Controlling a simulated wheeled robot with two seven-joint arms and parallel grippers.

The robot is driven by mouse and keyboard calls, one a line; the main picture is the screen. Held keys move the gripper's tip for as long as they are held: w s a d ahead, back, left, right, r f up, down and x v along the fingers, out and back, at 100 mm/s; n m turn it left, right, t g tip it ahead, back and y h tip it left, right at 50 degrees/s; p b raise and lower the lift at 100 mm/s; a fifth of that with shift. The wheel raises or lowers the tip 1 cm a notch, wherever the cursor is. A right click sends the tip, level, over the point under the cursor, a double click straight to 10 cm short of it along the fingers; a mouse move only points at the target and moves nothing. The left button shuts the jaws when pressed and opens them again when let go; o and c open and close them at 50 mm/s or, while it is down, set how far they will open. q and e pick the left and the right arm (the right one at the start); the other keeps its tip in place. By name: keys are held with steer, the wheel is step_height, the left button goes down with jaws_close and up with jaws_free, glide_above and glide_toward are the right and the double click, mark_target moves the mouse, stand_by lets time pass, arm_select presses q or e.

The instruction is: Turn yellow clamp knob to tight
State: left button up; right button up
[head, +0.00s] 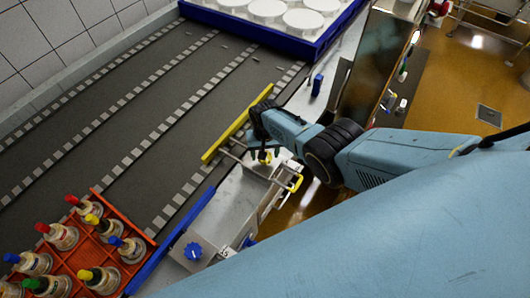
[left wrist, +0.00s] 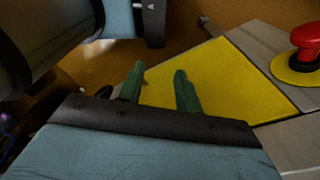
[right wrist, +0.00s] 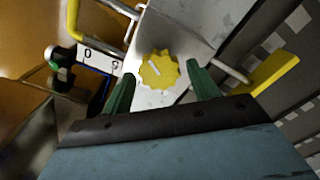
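The yellow clamp knob (right wrist: 158,72) is a scalloped dial with a short pale slanted mark, set on a light metal plate. In the right wrist view it lies between and just beyond the fingertips of my right gripper (right wrist: 159,69), which is open with a finger to each side. I cannot tell whether the fingers touch it. In the head view my right gripper (head: 264,147) is over the far end of the metal station, and the knob shows only as a small yellow patch below it. My left gripper (left wrist: 157,76) is open and empty, and is outside the head view.
A blue knob (head: 193,251) sits at the station's near end. A yellow bar (head: 238,124) runs beside it. A red crate (head: 126,214) holds several coloured-handled stamps. A blue-rimmed tray (head: 309,50) of white moulds is at the back. A red button (left wrist: 307,36) is near my left gripper.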

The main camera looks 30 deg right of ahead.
steer(key=shift+o, duration=0.4)
steer(key=shift+r, duration=0.25)
step_height(320, 180, up, 6)
steer(key=p, duration=0.4)
steer(key=shift+f, duration=0.15)
steer(key=shift+b, duration=0.3)
step_height(320, 180, up, 7)
